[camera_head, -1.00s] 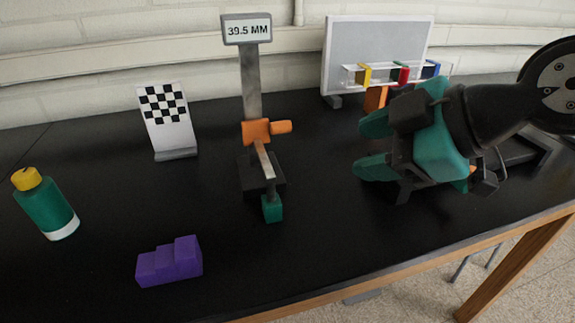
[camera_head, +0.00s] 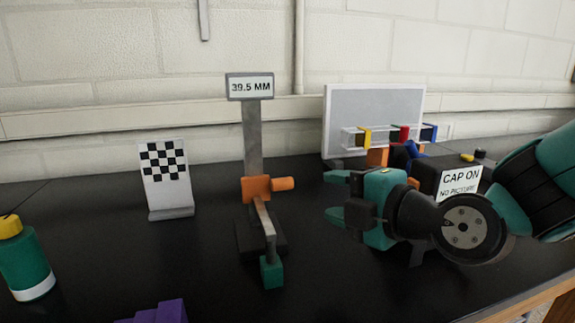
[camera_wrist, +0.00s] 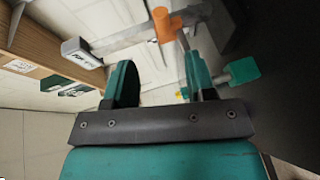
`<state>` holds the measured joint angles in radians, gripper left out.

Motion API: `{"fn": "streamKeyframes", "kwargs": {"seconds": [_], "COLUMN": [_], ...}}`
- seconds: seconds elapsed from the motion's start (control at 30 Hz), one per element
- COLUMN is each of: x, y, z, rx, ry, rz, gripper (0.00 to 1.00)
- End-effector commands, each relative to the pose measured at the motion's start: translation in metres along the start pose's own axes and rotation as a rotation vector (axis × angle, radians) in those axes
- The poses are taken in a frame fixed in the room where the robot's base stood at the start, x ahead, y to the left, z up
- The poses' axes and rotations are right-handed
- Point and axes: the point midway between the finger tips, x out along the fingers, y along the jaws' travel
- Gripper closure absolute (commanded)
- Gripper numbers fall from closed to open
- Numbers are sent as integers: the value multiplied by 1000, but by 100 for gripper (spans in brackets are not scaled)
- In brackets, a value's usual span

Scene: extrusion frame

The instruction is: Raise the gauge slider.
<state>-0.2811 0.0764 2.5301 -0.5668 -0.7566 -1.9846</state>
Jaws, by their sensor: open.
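The height gauge stands on the black bench, with a grey upright post (camera_head: 252,135) and a display (camera_head: 250,87) on top reading 39.5 MM. Its orange slider (camera_head: 257,189) sits low on the post, with an orange knob (camera_head: 284,184) sticking out to the right. A grey arm runs from the slider to a green block (camera_head: 271,272) at the front. My gripper (camera_head: 335,196) is open and empty, to the right of the knob and apart from it, fingers pointing left. In the wrist view the orange slider (camera_wrist: 162,25) shows beyond the fingers (camera_wrist: 160,82), and the gauge lies sideways.
A checkered card (camera_head: 166,176) stands left of the gauge. A green bottle with a yellow cap (camera_head: 24,262) and a purple stepped block (camera_head: 160,313) are at the front left. A white board (camera_head: 372,112) and a CAP ON sign (camera_head: 461,183) stand behind my arm.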

Motion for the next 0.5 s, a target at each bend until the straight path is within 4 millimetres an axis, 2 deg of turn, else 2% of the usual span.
{"fn": "streamKeyframes", "kwargs": {"seconds": [0.03, 0.5], "x": [2, 34], "y": [6, 5], "z": [0, -1], "rx": [5, 4], "ry": [-1, -1], "rz": [-9, -6], "gripper": [49, 49]}}
